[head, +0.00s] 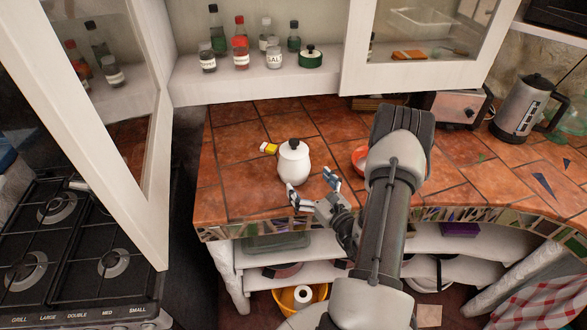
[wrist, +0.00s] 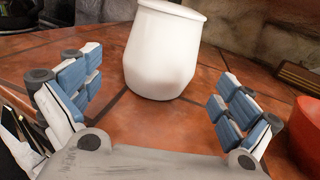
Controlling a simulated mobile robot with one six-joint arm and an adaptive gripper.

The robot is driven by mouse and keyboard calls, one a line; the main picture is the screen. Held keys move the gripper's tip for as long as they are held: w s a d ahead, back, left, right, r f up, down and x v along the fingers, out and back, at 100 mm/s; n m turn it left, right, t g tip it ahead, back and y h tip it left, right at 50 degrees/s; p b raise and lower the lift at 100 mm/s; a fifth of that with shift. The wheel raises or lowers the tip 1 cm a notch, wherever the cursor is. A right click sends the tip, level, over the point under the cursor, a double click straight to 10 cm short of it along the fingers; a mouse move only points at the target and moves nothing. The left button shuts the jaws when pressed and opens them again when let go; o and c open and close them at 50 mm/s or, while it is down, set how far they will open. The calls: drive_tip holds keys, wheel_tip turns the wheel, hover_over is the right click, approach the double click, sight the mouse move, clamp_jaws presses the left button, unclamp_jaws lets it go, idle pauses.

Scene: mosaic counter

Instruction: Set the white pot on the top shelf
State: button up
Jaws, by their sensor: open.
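The white pot (head: 292,163) has a lid with a black knob and stands upright on the tiled counter (head: 236,190). My gripper (head: 313,183) is open and empty just in front of the pot, low over the counter near its front edge. In the wrist view, the pot (wrist: 164,50) stands beyond and between the two spread fingers (wrist: 155,95), apart from both.
Open cabinet doors flank the shelf. A kettle (head: 520,108) stands far right.

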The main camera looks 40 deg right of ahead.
sight(294, 165)
drive_tip(key=w, duration=0.2)
drive_tip(key=w+d+b, duration=0.1)
drive_tip(key=w, duration=0.2)
drive_tip(key=w+b, duration=0.1)
drive_tip(key=w, duration=0.2)
drive_tip(key=shift+w+d+f, duration=0.15)
drive_tip(key=shift+w+d, duration=0.1)
drive_tip(key=shift+c, duration=0.4)
drive_tip(key=c, duration=2.1)
